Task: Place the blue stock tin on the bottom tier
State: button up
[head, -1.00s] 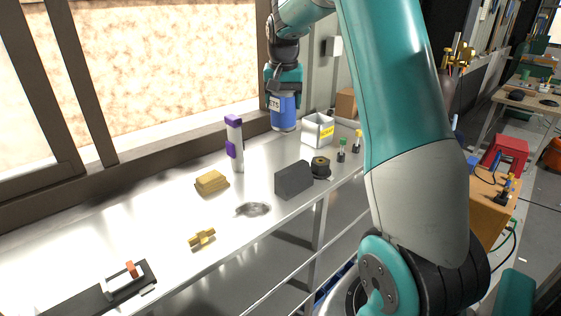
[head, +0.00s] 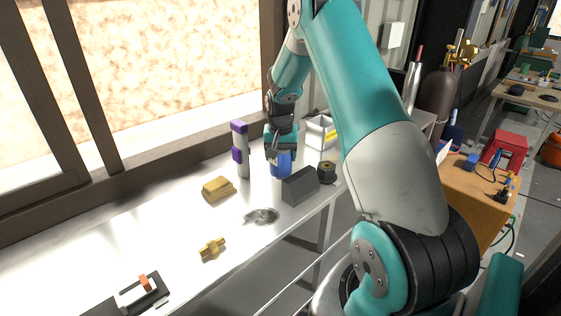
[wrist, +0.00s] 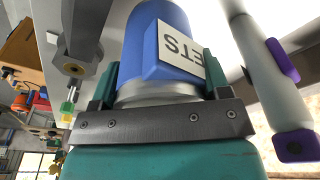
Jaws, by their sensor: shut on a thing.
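My gripper (head: 281,150) is shut on the blue stock tin (head: 281,166), which hangs below it over the steel bench top. In the wrist view the blue tin (wrist: 160,40) fills the space between the teal fingers, with a white label partly reading "ETS". In the head view the gripper covers the tin's top, and a dark grey block hides part of its lower right. I cannot tell whether the tin touches the bench. No tiers are clearly visible; rails show below the bench front.
A purple-and-grey upright cylinder (head: 240,150) stands close left of the tin. The dark grey block (head: 300,186) and a black spool (head: 326,172) are close right. A white box (head: 320,132) stands behind. A yellow block (head: 217,189) and brass fitting (head: 212,249) lie nearer on the bench (head: 170,240).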

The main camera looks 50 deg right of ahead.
aim_at(280, 165)
jog(key=shift+f+p, duration=0.6)
jog(key=shift+f, duration=1.5)
jog(key=shift+f, duration=0.2)
jog(key=o, duration=0.9)
jog(key=shift+r, duration=0.1)
